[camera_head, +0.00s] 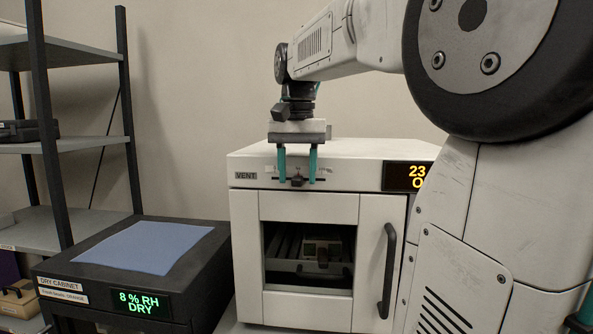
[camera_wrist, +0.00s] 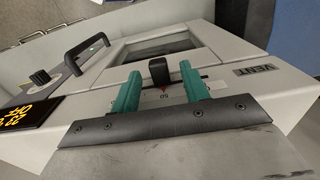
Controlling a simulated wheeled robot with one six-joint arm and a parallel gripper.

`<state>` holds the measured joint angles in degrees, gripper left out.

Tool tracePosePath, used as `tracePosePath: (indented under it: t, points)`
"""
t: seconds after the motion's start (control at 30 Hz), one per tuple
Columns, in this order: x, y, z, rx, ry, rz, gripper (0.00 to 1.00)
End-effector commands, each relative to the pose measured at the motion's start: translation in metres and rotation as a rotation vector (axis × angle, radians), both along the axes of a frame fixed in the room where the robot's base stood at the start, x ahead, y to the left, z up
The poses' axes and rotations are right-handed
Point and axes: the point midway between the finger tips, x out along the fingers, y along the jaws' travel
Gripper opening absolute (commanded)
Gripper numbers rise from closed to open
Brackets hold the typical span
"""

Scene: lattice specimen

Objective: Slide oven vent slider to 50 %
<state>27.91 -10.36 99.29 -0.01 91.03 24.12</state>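The white oven (camera_head: 375,215) stands in the middle of the head view, with its vent slider (camera_head: 297,180) on the upper front panel, to the right of the "VENT" label (camera_head: 246,176). The slider's small black knob also shows in the wrist view (camera_wrist: 159,71); a red mark and the number 50 sit by it. My gripper (camera_head: 298,181) points down in front of the panel with its two teal fingers apart, one on each side of the knob. In the wrist view my gripper (camera_wrist: 157,82) is open around the knob, with a gap visible on both sides.
The oven door has a dark window and a black handle (camera_head: 387,270) on its right. A display (camera_head: 405,176) reads 23 and is partly hidden by my arm. A dark dry cabinet (camera_head: 130,270) with a blue mat (camera_head: 145,246) stands left, beside grey shelving (camera_head: 65,145).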

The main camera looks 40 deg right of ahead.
Motion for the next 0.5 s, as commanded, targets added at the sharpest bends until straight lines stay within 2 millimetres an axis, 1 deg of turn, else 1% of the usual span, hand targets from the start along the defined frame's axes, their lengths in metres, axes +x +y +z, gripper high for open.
tracePosePath:
  t: [0.23,0.5]
  points:
    - [0.000,0.000,0.002,0.000,0.000,0.000,0.45]
    - [0.000,0.000,0.022,0.000,0.000,0.000,0.45]
